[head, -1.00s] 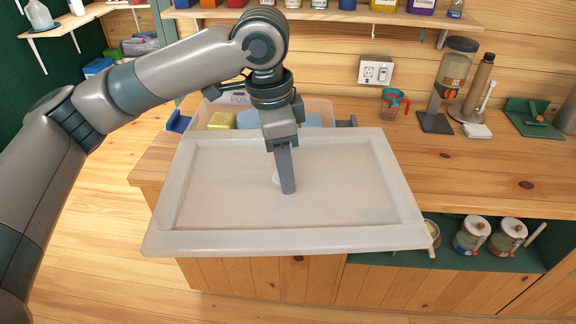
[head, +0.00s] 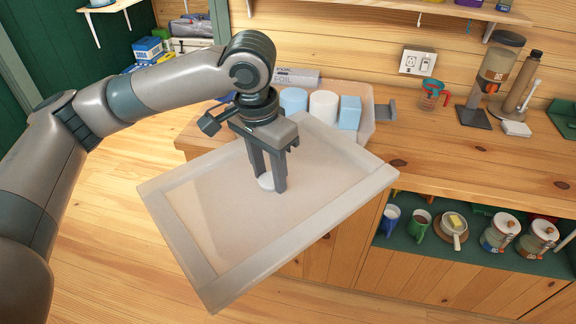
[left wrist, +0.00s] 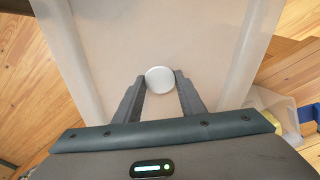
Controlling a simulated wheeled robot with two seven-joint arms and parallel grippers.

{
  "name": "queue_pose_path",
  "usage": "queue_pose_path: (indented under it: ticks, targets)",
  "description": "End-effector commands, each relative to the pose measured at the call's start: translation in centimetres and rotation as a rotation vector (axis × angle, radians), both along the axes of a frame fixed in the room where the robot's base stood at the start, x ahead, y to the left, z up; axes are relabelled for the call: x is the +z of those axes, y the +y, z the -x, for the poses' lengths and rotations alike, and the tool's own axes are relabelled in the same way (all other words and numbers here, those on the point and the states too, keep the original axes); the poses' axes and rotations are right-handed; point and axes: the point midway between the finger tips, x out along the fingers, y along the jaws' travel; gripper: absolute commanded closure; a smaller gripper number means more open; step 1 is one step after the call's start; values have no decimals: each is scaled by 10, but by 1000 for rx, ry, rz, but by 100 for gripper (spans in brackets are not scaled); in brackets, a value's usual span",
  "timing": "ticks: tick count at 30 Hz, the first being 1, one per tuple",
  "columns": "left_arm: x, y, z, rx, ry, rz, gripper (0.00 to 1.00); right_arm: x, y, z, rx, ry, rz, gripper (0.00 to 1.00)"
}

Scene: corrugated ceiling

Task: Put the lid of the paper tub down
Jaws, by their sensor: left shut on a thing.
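The lid (head: 330,204) is a large pale, translucent rectangular panel with a raised rim and a round white knob (head: 265,182). My left gripper (head: 273,188) is shut on the knob and holds the lid in the air, turned askew, in front of the counter edge. In the left wrist view the knob (left wrist: 160,80) sits between the fingertips, with the lid (left wrist: 150,30) beyond. The translucent tub (head: 368,118) stands on the counter behind the lid, open, with white and blue rolls or blocks in it; the lid hides much of it. My right gripper is out of view.
The wooden counter (head: 440,165) has free room right of the tub. A measuring cup (head: 430,95), a dispenser (head: 488,80) and a bottle stand farther right. Below, a green shelf (head: 405,243) holds mugs and jars. Open floor (head: 110,225) lies to the left.

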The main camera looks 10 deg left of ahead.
Motion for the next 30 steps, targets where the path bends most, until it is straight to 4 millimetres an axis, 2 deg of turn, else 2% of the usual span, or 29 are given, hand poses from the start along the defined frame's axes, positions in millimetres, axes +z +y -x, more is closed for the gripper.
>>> queue_pose_path:
  ticks: [6,10,15,30]
  targets:
    - [-24,42,9,326,-8,-2,91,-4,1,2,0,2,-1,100]
    - [-31,57,14,459,-15,-1,91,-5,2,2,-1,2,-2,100]
    - [-35,64,16,526,-18,1,91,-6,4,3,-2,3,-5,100]
    - [-35,63,16,527,-18,1,91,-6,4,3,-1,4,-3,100]
